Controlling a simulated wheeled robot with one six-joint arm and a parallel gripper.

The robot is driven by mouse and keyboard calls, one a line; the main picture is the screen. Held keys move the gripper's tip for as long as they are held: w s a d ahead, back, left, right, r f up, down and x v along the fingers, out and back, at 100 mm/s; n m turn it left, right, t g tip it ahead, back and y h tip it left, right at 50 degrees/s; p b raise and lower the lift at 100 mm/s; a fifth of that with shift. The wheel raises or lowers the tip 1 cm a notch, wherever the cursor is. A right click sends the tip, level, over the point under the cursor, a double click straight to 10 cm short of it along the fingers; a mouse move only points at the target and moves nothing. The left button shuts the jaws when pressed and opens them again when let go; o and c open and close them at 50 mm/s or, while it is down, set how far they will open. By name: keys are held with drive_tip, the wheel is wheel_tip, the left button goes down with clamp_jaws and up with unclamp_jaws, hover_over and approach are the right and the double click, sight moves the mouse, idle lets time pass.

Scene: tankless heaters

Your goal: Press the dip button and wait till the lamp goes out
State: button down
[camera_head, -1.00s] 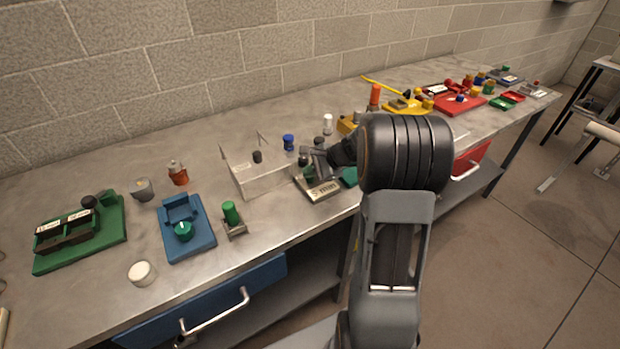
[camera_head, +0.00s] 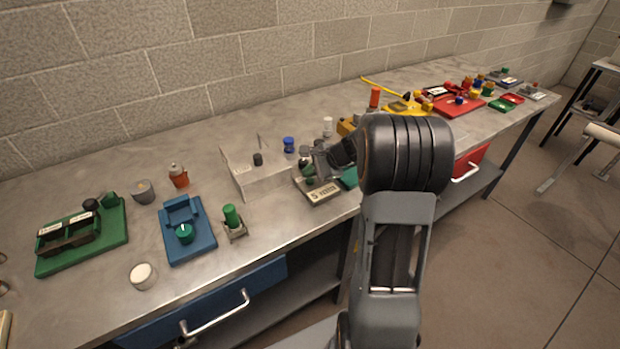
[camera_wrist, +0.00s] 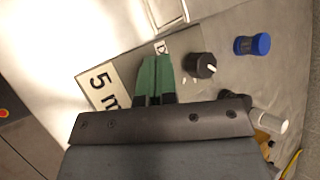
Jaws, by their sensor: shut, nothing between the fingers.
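A metal plate marked "5 m…" (camera_head: 323,194) lies on the bench below my gripper (camera_head: 308,172). In the wrist view the plate (camera_wrist: 97,87) is beside the green fingertips of my gripper (camera_wrist: 156,62), which are shut together with nothing between them. The fingertips are over or against the plate's edge beside a small label starting with "D" (camera_wrist: 161,47). The dip button is not visible; the fingers may cover it. I cannot tell whether they touch it. I cannot make out a lit lamp.
A dark knob with a white mark (camera_wrist: 203,66) is right of the fingertips in the wrist view. A blue-capped item (camera_wrist: 252,45) stands farther right. A blue device (camera_head: 187,232) and green tray (camera_head: 85,240) are farther left.

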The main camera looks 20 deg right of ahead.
sight(315, 191)
drive_tip(key=shift+r, duration=0.2)
drive_tip(key=shift+r+p, duration=1.95)
drive_tip(key=shift+r, duration=0.55)
drive_tip(key=s+f+n+g, duration=0.1)
drive_tip(key=s+f+n, duration=0.1)
drive_tip(key=s, duration=0.1)
drive_tip(key=shift+s+f+n+g+h, duration=0.15)
drive_tip(key=shift+f+n+g+h, duration=0.15)
drive_tip(key=shift+f+g, duration=0.1)
drive_tip(key=s+a+r+n+h, duration=0.3)
drive_tip(key=s+a+r+n, duration=0.1)
drive_tip(key=s+n, duration=0.3)
drive_tip(key=s+a+r+n+h, duration=0.3)
drive_tip(key=s+a+n, duration=0.3)
drive_tip(key=s, duration=0.5)
drive_tip(key=shift+a+r+n, duration=0.25)
drive_tip(key=shift+r+n, duration=0.3)
drive_tip(key=shift+n, duration=0.35)
